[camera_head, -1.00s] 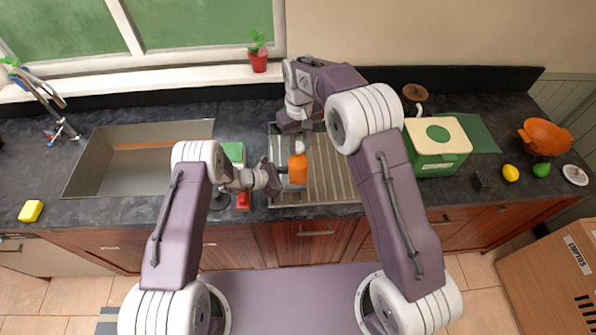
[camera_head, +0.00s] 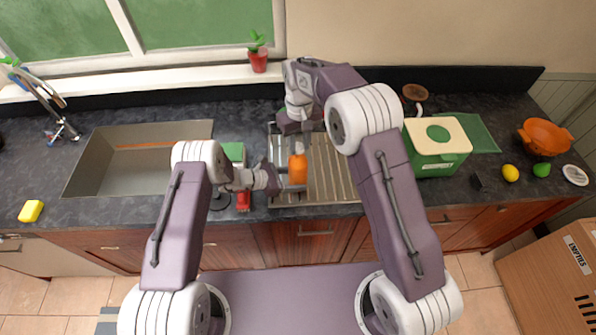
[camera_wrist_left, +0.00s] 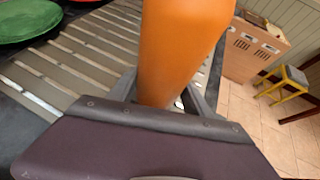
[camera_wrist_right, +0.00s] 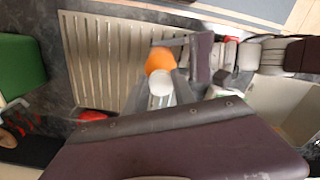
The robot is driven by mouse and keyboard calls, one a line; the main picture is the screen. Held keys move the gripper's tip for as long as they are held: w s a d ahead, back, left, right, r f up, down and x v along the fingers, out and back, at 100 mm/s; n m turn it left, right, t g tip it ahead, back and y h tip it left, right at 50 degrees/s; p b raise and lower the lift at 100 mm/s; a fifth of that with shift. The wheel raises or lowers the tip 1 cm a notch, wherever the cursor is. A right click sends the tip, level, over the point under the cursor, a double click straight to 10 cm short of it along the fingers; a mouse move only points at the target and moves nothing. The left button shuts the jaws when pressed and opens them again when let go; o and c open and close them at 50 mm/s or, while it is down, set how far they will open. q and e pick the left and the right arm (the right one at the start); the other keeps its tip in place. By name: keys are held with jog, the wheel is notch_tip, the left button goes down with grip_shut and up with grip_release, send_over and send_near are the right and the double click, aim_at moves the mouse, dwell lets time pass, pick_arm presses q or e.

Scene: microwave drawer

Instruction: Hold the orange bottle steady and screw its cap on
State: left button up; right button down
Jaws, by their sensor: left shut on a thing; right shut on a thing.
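The orange bottle (camera_head: 298,171) stands upright over the ribbed drainboard. My left gripper (camera_head: 284,181) is shut on it from the left; the left wrist view shows the bottle (camera_wrist_left: 178,45) between its fingers (camera_wrist_left: 162,98). The white cap (camera_head: 300,149) is at the top of the bottle. My right gripper (camera_head: 302,138) is shut on the cap from behind and above. In the right wrist view the white cap (camera_wrist_right: 160,88) lies in line with the bottle (camera_wrist_right: 159,60), close against it. I cannot tell whether the cap is seated on the neck.
The metal drainboard (camera_head: 335,170) lies beneath both grippers, with the sink (camera_head: 85,165) to the left. A green box with a cream lid (camera_head: 437,140) stands to the right. A red object (camera_head: 243,201) lies near the counter's front edge, by the left gripper.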

jog(key=shift+f, duration=0.6)
dwell(1.6)
pick_arm(q)
jog(key=shift+o, duration=1.3)
jog(key=c, duration=1)
grip_shut()
pick_arm(e)
jog(key=c, duration=0.9)
grip_release()
jog(key=shift+c, duration=0.2)
jog(key=shift+c, duration=0.4)
